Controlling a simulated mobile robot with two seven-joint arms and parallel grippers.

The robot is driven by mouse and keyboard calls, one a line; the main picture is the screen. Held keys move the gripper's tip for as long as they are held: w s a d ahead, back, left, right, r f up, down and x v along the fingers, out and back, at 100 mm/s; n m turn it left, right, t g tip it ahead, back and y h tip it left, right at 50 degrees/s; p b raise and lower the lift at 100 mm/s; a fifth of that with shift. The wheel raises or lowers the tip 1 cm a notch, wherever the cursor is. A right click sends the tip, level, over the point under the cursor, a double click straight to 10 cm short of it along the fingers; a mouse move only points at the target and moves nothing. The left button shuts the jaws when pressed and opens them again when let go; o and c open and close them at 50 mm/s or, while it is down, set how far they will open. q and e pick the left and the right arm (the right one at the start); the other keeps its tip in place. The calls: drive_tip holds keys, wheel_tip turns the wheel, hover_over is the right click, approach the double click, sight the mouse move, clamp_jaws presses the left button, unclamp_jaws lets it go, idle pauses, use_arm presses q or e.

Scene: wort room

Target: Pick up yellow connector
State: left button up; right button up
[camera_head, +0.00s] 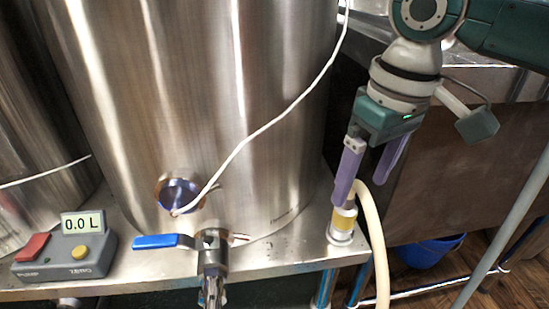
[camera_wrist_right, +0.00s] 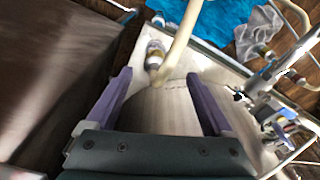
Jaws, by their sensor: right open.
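The yellow connector (camera_head: 343,219) is a short upright piece with a yellow band and pale metal ends. It stands on the steel shelf's right front corner, with a cream hose beside it. It also shows in the wrist view (camera_wrist_right: 155,55), beyond the fingertips and roughly between their lines. My right gripper (camera_head: 361,190) has purple fingers, points down and is open. In the head view its left fingertip overlaps the connector's top; I cannot tell whether they touch. Both fingers show in the wrist view (camera_wrist_right: 158,74) with nothing held between them. My left gripper is not in view.
A large steel kettle (camera_head: 200,95) stands left of my right gripper. A blue-handled valve (camera_head: 210,245) and a grey control box (camera_head: 65,257) reading 0.0 L are at the shelf front (camera_head: 290,255). A cream hose (camera_head: 377,240) hangs down. A blue bucket (camera_head: 430,252) is below right.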

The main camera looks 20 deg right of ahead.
sight(345, 211)
drive_tip(key=f+b, duration=0.2)
drive_tip(key=w+f+b, duration=0.1)
drive_tip(key=f+b, duration=0.1)
drive_tip(key=f, duration=0.1)
drive_tip(key=w+f+b, duration=0.1)
drive_tip(key=f+b, duration=0.1)
drive_tip(key=f, duration=0.1)
drive_tip(key=shift+w+d+f, duration=0.15)
drive_tip(key=shift+d+f, duration=0.05)
drive_tip(key=shift+f, duration=0.4)
clamp_jaws()
